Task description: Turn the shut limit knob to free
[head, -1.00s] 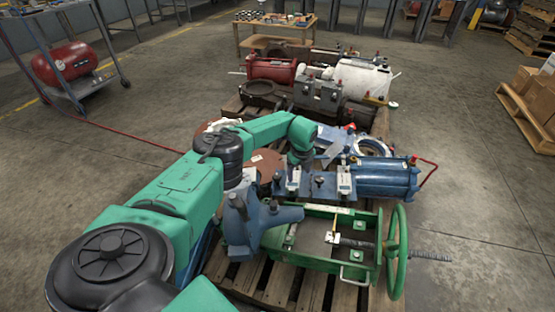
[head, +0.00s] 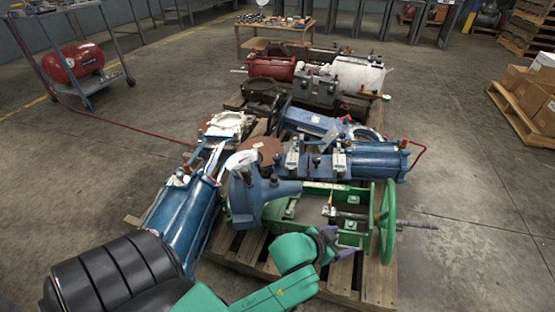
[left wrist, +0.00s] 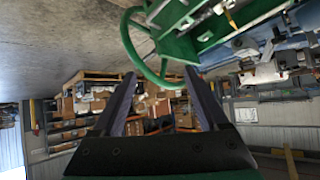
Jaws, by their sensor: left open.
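A green actuator frame (head: 290,207) lies on the pallet, with a green handwheel (head: 388,222) at its right end. A threaded rod (head: 415,224) sticks out past the wheel. A small yellow tag (head: 330,200) and a pale fitting (head: 328,211) show on the frame. I cannot tell which part is the limit knob or its setting. My left gripper (head: 333,240) is at the near side of the green frame, left of the handwheel. In the left wrist view the gripper (left wrist: 165,80) is open and empty, with the handwheel (left wrist: 130,45) just beyond its fingertips. My right gripper is not in view.
Blue cylinders (head: 375,165) (head: 180,215) and a blue casting (head: 265,192) crowd the wooden pallet (head: 345,275) around the green frame. A red and white unit (head: 272,68) stands behind.

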